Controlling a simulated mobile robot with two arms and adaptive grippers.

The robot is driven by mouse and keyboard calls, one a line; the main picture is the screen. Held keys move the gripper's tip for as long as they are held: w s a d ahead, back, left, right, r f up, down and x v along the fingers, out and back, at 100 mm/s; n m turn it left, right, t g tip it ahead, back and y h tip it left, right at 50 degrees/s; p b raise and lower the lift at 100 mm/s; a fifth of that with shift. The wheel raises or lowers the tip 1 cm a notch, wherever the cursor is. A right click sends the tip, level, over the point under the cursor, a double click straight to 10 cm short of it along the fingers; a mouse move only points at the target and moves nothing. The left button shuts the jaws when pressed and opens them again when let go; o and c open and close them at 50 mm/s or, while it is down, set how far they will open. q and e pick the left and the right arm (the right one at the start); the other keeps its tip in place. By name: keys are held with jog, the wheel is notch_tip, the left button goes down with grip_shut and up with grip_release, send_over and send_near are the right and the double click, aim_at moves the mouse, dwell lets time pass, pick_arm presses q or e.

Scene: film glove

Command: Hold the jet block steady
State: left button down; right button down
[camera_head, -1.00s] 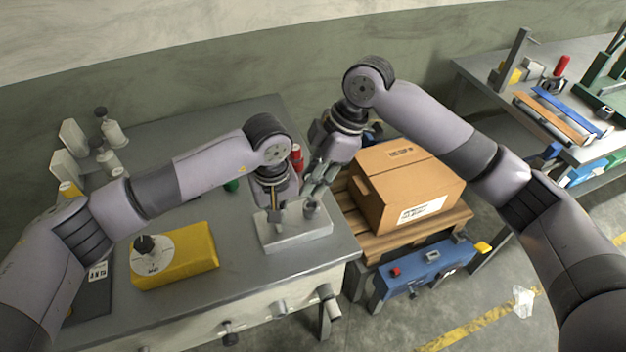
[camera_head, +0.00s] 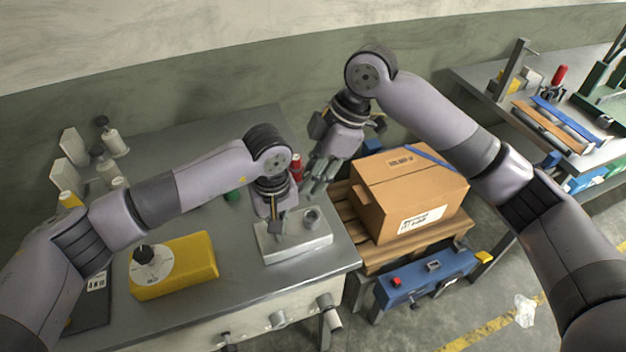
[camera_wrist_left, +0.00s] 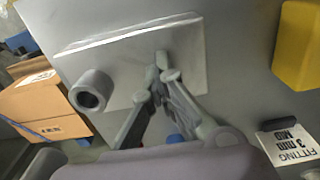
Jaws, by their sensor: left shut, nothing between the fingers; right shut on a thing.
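The jet block (camera_head: 310,244) is a pale grey slab on the near right part of the grey bench. It also shows in the left wrist view (camera_wrist_left: 120,62). A short round hollow post (camera_head: 312,217) stands on it; its open end shows in the left wrist view (camera_wrist_left: 90,91). My left gripper (camera_head: 278,231) is shut and empty, its tips low over the block's top; I cannot tell whether they touch it. My right gripper (camera_head: 318,182) is shut above and behind the post, apart from the block. What it holds is too small or hidden to make out.
A yellow box with a dial (camera_head: 190,268) sits left of the block. A red bottle (camera_head: 296,167) stands behind it. A cardboard box (camera_head: 410,190) on a pallet is close on the right. Clear crumpled film (camera_head: 524,310) lies on the floor.

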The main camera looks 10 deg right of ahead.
pick_arm(q)
jog(key=shift+s+f, duration=0.15)
jog(key=shift+f, duration=0.1)
jog(key=shift+w+r, duration=0.25)
jog(key=shift+r, duration=2.35)
jog(key=shift+r, duration=1.5)
jog(key=shift+r, duration=0.4)
